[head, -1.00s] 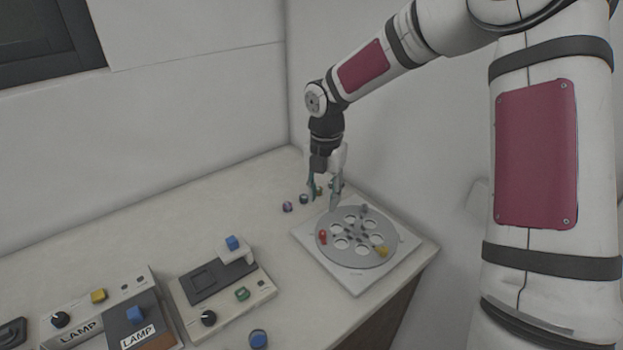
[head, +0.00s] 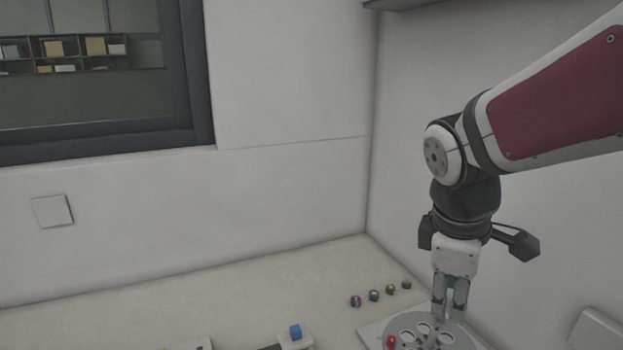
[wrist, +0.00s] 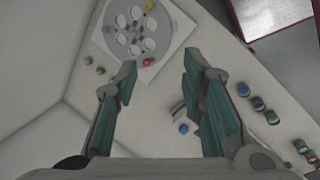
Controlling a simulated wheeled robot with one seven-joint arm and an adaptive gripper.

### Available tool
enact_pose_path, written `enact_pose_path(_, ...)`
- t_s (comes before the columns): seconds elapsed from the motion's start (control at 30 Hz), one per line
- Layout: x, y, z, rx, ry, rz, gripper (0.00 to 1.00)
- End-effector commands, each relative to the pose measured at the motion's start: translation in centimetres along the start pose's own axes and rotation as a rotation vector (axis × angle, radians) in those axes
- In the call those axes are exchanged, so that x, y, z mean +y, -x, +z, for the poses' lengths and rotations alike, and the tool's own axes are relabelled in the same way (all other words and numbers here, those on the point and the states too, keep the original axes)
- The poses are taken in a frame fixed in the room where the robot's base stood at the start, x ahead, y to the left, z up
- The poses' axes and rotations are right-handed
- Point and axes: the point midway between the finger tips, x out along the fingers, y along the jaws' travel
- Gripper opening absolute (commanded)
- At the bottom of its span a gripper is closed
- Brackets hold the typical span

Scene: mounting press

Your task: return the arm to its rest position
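My arm reaches in from the right of the head view, its white and maroon links bent down at the wrist. My gripper (head: 449,312) points down in front of or over the grey disc (head: 400,322); the gap in height is hard to judge there. In the wrist view my gripper (wrist: 160,62) has its two teal-padded fingers well apart, with nothing held between them. The disc with round holes (wrist: 134,31) appears beyond the fingertips in that view, on its white square plate (wrist: 185,25).
A red piece (head: 391,342) sits on the disc. Several small round pieces (head: 374,295) lie in a row behind it. Walls rise behind and right; a shelf edge (head: 410,3) is overhead.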

Motion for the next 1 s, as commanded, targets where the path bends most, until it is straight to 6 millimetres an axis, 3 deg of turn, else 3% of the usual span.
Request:
enact_pose_path(0.2, -4.0, 3.6, 2.9, 0.102, -0.431, 0.041, 0.37)
enact_pose_path(0.5, -8.8, 5.6, 5.5, 0.277, -0.923, -0.017, 0.37)
enact_pose_path(0.7, -10.0, 5.8, 5.9, 0.325, -1.047, -0.054, 0.37)
enact_pose_path(1.0, -10.1, 5.8, 5.9, 0.327, -1.056, -0.057, 0.37)
